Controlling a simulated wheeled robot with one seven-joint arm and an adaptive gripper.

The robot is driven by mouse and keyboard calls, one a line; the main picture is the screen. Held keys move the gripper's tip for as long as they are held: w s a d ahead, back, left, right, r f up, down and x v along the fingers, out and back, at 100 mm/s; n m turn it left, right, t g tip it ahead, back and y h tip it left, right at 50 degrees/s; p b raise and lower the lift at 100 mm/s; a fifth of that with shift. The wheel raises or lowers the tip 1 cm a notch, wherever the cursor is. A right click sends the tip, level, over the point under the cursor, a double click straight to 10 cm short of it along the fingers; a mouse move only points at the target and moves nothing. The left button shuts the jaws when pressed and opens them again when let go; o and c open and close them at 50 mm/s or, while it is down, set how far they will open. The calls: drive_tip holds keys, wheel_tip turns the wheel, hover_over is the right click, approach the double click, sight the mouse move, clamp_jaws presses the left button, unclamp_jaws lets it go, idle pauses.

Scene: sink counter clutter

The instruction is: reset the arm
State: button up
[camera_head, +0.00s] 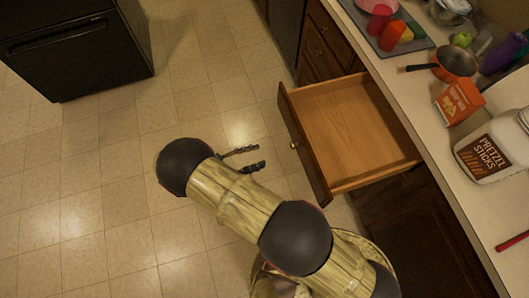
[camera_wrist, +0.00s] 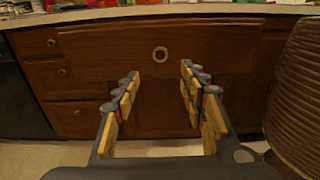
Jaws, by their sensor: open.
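My arm reaches out over the tiled floor in the head view, in front of the counter. My gripper (camera_head: 243,158) shows past the dark wrist joint, with its two fingers apart and nothing between them. In the wrist view my gripper (camera_wrist: 160,95) is open and empty, its padded fingers pointing toward the cabinet fronts. The fingertips are to the left of the open drawer (camera_head: 287,125) and look apart from it. Part of the gripper is hidden behind my arm in the head view.
The wooden drawer is pulled out and looks empty; its front shows in the wrist view (camera_wrist: 110,45). The counter (camera_head: 415,95) holds a pan (camera_head: 457,62), a pretzel container (camera_head: 490,150), an orange box (camera_head: 458,102) and other clutter. A black appliance (camera_head: 75,45) stands upper left. Floor at left is clear.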

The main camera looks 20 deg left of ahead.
drive_tip(key=shift+s+a, duration=0.1)
drive_tip(key=shift+a, duration=0.05)
idle(0.5)
drive_tip(key=s+d+f+m+g+y, duration=0.2)
drive_tip(key=s+d+f+m+g, duration=0.15)
drive_tip(key=s+d+g, duration=0.25)
drive_tip(key=w+d+r+m+g+y, duration=0.25)
drive_tip(key=d+r+m+y, duration=0.35)
drive_tip(key=r, duration=0.5)
drive_tip(key=w+d+r+m+g+y, duration=0.1)
drive_tip(key=d+r+m+g+y, duration=0.35)
drive_tip(key=r, duration=0.75)
drive_tip(key=s+d+r+m+t+y, duration=0.2)
drive_tip(key=d+r+m+t, duration=0.6)
drive_tip(key=d+r+m, duration=0.3)
drive_tip(key=d+r, duration=0.4)
drive_tip(key=d, duration=0.3)
drive_tip(key=shift+d+r, duration=0.35)
drive_tip(key=shift+r, duration=0.05)
